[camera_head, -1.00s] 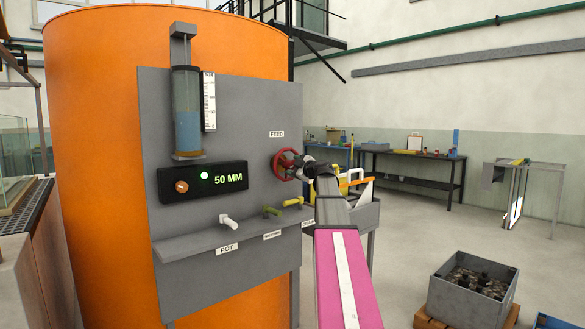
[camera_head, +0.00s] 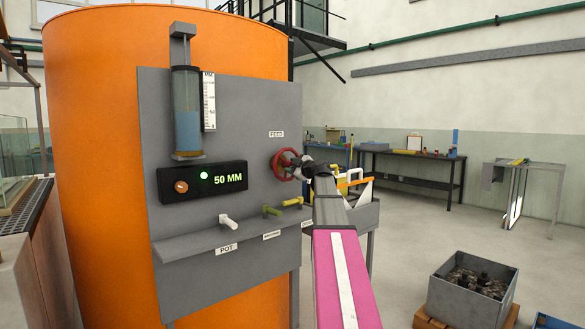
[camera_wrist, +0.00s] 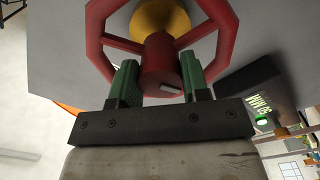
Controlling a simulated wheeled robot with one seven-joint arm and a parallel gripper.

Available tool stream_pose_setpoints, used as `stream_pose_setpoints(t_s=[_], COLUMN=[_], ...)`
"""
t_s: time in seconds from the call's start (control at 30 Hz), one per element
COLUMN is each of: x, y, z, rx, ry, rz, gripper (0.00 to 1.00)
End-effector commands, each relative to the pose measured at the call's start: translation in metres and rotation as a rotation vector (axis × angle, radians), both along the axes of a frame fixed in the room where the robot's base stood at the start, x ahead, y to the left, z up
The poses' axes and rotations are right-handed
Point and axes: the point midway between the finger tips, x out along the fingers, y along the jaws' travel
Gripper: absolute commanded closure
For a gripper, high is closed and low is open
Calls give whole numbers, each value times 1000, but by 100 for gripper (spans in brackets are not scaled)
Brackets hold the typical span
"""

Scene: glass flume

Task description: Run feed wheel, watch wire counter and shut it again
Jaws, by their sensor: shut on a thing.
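The red feed wheel (camera_head: 281,167) is on the grey panel (camera_head: 240,110) below the FEED label. It also shows in the wrist view (camera_wrist: 110,43), with a yellow centre behind it. My gripper (camera_wrist: 160,82) is shut on the wheel's red hub, with one green finger on each side. In the head view my wrist covers the wheel's right part. The black counter box (camera_head: 202,182) reads 50 MM beside a lit green lamp and an orange knob. A sight tube (camera_head: 187,120) with blue liquid stands above it beside a white scale.
White (camera_head: 228,221), green (camera_head: 271,210) and yellow (camera_head: 293,202) handles stick out above the panel's labelled ledge. A grey bin (camera_head: 473,285) of dark pieces stands on the floor at right. Open floor lies beyond it.

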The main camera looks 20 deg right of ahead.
Motion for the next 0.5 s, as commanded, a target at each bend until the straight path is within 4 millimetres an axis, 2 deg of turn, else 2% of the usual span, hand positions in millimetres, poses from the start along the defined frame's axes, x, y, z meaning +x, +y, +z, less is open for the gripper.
stream_pose_setpoints(t_s=[0.27, 0.5], x=[0, -1], y=[1, 1], z=[0, -1], rx=[162, 373], ry=[60, 136], rz=[2, 2], gripper=[100, 100])
